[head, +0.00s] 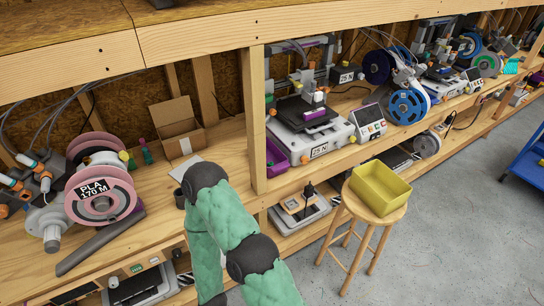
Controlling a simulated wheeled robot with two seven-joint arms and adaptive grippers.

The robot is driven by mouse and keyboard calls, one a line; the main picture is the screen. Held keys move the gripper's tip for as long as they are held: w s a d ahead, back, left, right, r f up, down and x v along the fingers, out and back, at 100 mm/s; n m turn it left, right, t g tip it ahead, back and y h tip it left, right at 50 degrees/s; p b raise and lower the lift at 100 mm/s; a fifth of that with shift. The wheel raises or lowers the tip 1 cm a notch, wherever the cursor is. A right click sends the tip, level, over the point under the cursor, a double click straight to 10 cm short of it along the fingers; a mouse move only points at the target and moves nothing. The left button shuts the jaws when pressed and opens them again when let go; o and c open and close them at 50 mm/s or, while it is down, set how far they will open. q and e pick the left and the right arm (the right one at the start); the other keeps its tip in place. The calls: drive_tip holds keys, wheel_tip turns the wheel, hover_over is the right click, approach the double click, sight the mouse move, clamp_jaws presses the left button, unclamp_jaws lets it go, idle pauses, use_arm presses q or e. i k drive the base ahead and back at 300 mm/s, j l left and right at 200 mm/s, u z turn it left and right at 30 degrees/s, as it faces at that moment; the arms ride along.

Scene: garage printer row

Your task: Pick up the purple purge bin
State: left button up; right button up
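The purple purge bin (277,157) sits on the wooden bench, against the left side of a grey and white printer (318,135). A vertical wooden post stands beside it and hides its left part, so I see only some of its rim and inside. One of my green arms rises from the bottom of the head view, with its dark joint in front of the bench, left of the bin. Neither of my grippers shows in this view. My arm is apart from the bin in the picture.
The wooden post (255,120) is between my arm and the bin. A yellow bin (380,188) stands on a wooden stool (372,212) in front of the bench. Left are a pink spool (100,195) and an open cardboard box (176,125).

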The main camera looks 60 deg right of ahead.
sight(273, 154)
drive_tip(key=z, duration=1.9)
